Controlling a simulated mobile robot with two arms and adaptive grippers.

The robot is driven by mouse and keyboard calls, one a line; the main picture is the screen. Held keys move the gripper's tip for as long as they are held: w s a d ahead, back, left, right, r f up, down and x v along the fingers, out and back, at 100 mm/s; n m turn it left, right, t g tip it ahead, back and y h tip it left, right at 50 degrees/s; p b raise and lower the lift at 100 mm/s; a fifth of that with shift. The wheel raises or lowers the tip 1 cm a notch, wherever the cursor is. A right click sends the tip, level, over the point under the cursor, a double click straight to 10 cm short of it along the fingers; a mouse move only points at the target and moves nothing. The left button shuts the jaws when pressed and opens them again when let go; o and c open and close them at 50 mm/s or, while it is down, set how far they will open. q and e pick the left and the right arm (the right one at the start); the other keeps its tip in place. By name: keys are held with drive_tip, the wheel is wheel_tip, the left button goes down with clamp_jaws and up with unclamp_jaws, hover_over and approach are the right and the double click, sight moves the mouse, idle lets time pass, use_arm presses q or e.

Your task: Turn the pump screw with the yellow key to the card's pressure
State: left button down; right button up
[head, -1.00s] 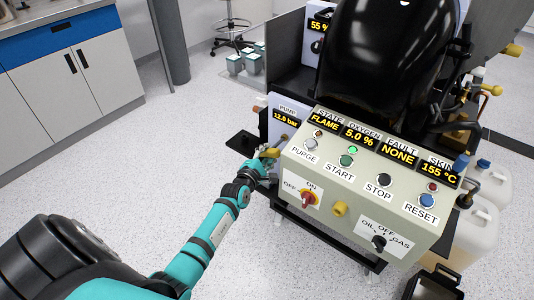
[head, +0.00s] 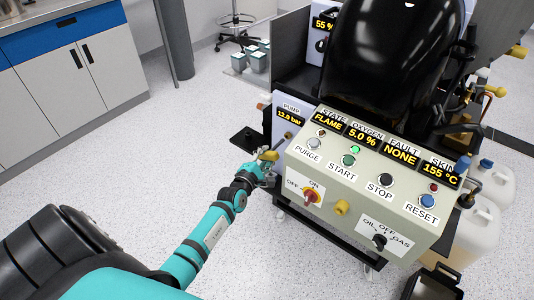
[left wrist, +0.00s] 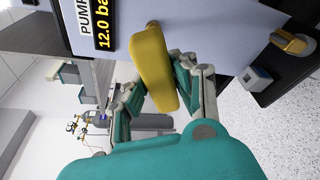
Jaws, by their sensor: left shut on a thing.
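The yellow key (left wrist: 152,68) is held between the fingers of my left gripper (left wrist: 158,100) in the left wrist view. In the head view my left gripper (head: 258,168) is just left of the control panel, with the yellow key (head: 268,156) at its tip. The pump face (head: 283,138) is behind it; its pump display (head: 291,119) reads 12.0 bar. A small brass part, perhaps the pump screw (head: 288,135), shows on that face. The key's far end points at the face; I cannot tell whether they touch. No card is legible. My right gripper is out of view.
The control panel (head: 368,178) with buttons and switches stands close right of my left gripper. A dark plate (head: 248,140) juts out left of the pump. Pale canisters (head: 480,225) stand at right. The floor at left is clear.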

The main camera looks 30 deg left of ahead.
use_arm(q)
drive_tip(key=shift+s, duration=0.15)
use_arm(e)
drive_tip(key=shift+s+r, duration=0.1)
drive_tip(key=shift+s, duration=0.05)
use_arm(q)
drive_tip(key=shift+s+r, duration=0.1)
drive_tip(key=shift+s, duration=0.2)
drive_tip(key=s+p, duration=0.1)
drive_tip(key=s, duration=0.1)
drive_tip(key=shift+s+a, duration=0.15)
drive_tip(key=shift+s, duration=0.15)
drive_tip(key=shift+s+p, duration=0.3)
drive_tip(key=shift+s, duration=0.05)
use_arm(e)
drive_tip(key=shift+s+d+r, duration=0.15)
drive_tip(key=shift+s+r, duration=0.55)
use_arm(q)
drive_tip(key=shift+a+r+n+p, duration=0.1)
drive_tip(key=shift+n+p, duration=0.35)
drive_tip(key=shift+n, duration=0.35)
drive_tip(key=n+h, duration=0.1)
drive_tip(key=n, duration=0.1)
drive_tip(key=shift+n+g+h, duration=0.3)
drive_tip(key=shift+g, duration=0.1)
drive_tip(key=shift+f+n, duration=0.2)
drive_tip(key=shift+n, duration=0.2)
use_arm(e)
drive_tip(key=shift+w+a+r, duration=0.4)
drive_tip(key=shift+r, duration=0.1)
